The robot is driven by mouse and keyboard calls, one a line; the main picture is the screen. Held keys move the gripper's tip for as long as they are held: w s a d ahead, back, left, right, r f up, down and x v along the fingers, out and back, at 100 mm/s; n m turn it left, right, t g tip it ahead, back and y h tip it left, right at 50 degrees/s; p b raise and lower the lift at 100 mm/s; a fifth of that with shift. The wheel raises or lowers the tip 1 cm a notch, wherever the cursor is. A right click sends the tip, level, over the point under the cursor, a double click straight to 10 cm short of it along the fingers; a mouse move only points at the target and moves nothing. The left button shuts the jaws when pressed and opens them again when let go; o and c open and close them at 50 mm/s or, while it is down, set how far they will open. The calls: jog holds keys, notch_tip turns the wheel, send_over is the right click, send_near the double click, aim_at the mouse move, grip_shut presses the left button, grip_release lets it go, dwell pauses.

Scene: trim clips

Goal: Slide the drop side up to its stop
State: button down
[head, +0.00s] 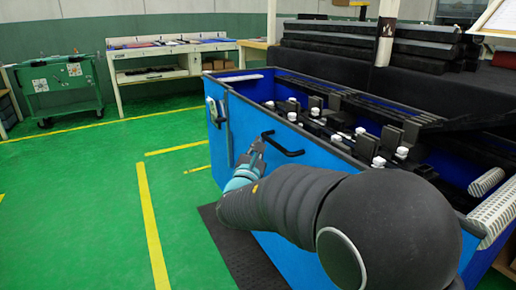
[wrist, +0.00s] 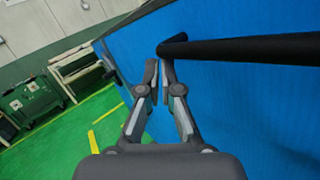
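The drop side is the blue front panel (head: 238,128) of a large blue container. It carries a black bar handle (head: 284,150), and its upper edge is dark. The handle (wrist: 245,48) and panel (wrist: 225,100) also fill the right of the wrist view. My gripper (head: 257,145) is at the handle's left end, close to the panel. In the wrist view, my gripper (wrist: 158,72) has its fingertips nearly together, with only a thin gap and nothing seen between them. They lie just below the handle's left end; whether they touch it I cannot tell.
A white latch-like fitting (head: 216,110) is on the container's left corner. Dark racks with white-capped parts (head: 375,160) fill the container. A dark mat (head: 235,250) lies in front. A green cart (head: 62,88) and a workbench (head: 165,60) stand far left. The green floor between is clear.

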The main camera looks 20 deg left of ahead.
jog(key=shift+r, duration=0.45)
notch_tip(320, 180, down, 5)
jog(key=a+b, duration=0.1)
jog(key=b, duration=0.3)
jog(key=v, duration=1)
jog(key=shift+s+a, duration=0.15)
